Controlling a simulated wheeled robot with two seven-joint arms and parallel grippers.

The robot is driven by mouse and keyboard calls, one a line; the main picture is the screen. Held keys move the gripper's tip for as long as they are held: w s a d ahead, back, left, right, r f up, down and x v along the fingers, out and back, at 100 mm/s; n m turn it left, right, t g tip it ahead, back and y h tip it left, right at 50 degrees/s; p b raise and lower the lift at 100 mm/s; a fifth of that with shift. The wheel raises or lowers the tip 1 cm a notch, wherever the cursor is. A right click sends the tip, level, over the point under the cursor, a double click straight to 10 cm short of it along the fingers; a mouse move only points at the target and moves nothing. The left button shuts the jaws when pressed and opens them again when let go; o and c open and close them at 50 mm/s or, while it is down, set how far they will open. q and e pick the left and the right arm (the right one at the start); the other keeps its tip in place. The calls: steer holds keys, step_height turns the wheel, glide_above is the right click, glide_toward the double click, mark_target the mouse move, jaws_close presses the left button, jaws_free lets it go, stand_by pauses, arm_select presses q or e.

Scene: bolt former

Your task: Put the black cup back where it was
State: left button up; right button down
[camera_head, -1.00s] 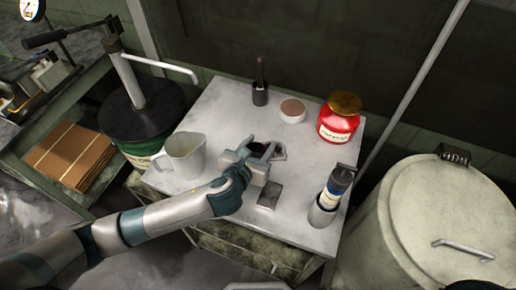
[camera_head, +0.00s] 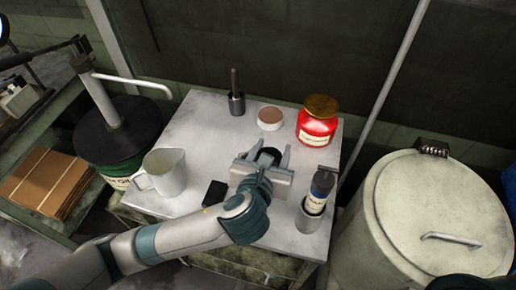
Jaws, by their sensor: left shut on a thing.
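The black cup (camera_head: 267,157) shows as a dark rounded shape between the fingers of my left gripper (camera_head: 268,160), which is shut on it over the middle right of the pale tabletop (camera_head: 190,121). The gripper and wrist hide much of the cup, and I cannot tell whether its base touches the table. My right gripper is not in view.
A grey jug (camera_head: 165,173) and a small black block (camera_head: 215,193) are left of the gripper. A dark holder with a rod (camera_head: 236,103), a round tin (camera_head: 270,118) and a red jar (camera_head: 317,125) stand behind it.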

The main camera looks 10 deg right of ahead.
arm_select(q)
steer(key=shift+s+d+r, duration=0.3)
steer(key=shift+s+d, duration=0.1)
steer(key=shift+d, duration=0.05)
steer(key=shift+r, duration=0.1)
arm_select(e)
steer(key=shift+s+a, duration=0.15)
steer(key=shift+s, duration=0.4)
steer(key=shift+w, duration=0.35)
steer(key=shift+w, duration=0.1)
